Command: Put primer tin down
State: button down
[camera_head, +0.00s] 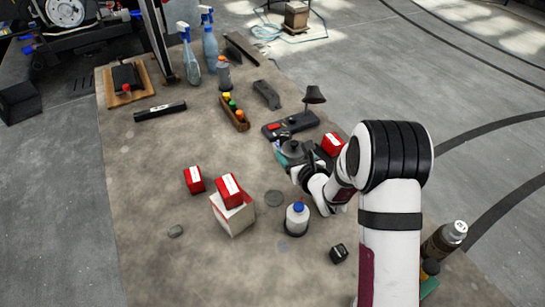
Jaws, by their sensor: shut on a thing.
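A red tin with a white label (332,143), which I take to be the primer tin, shows at my gripper (314,160), right of the table's middle. My gripper is shut on it, though the fingers are small, dark and partly hidden by my wrist and arm. I cannot tell how far the tin is above the table. A similar red tin (195,180) stands on the table to the left.
A teal and black tool (283,154) lies beside my gripper. Spray bottles (210,45) and a tray (235,115) are farther back. The table's left front (150,255) is mostly clear.

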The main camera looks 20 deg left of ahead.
jog(key=shift+w+r, duration=0.2)
jog(key=shift+r, duration=0.1)
jog(key=w+a+n+g+y, duration=0.3)
jog(key=w+a+n+y, duration=0.15)
jog(key=a, duration=0.55)
send_over(231, 155)
jog(key=shift+g+h, duration=0.3)
jog(key=shift+h, duration=0.15)
jog(key=f, duration=0.6)
jog(key=shift+d+f, duration=0.3)
jog(key=f, duration=0.4)
jog(key=shift+a, duration=0.25)
jog(key=shift+f, duration=0.1)
grip_release()
jog(key=shift+s+f, duration=0.1)
jog(key=shift+f, duration=0.1)
